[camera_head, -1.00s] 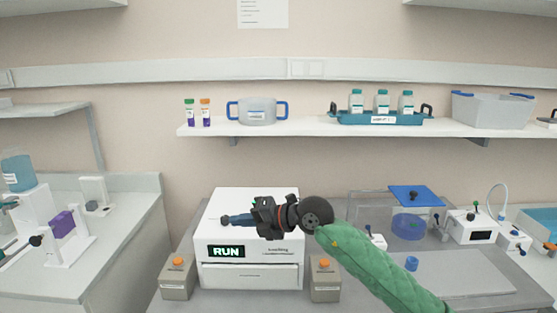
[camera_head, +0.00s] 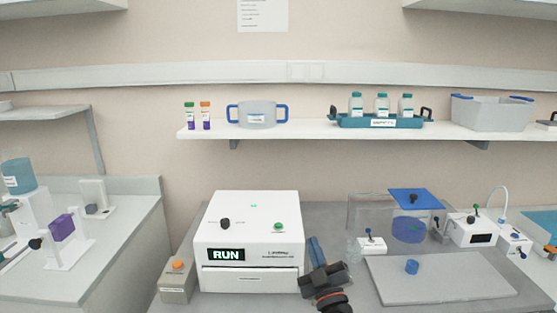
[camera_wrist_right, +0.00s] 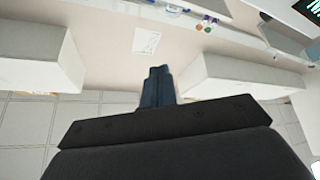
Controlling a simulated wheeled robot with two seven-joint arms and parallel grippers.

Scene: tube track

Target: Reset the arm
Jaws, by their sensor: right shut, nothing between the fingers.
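My right gripper (camera_head: 316,255) is at the lower middle of the head view, just right of the white machine (camera_head: 250,235). Its blue fingers point up and are shut with nothing between them. The right wrist view shows the shut fingers (camera_wrist_right: 158,85) pointing into empty space. The machine has a lit RUN display, a dark knob (camera_head: 225,223) and a green knob (camera_head: 278,226) on top. My left gripper is not in the head view.
A beige box with an orange button (camera_head: 177,280) stands left of the machine. The wall shelf (camera_head: 310,131) holds tubes, a pot, bottles and a bin.

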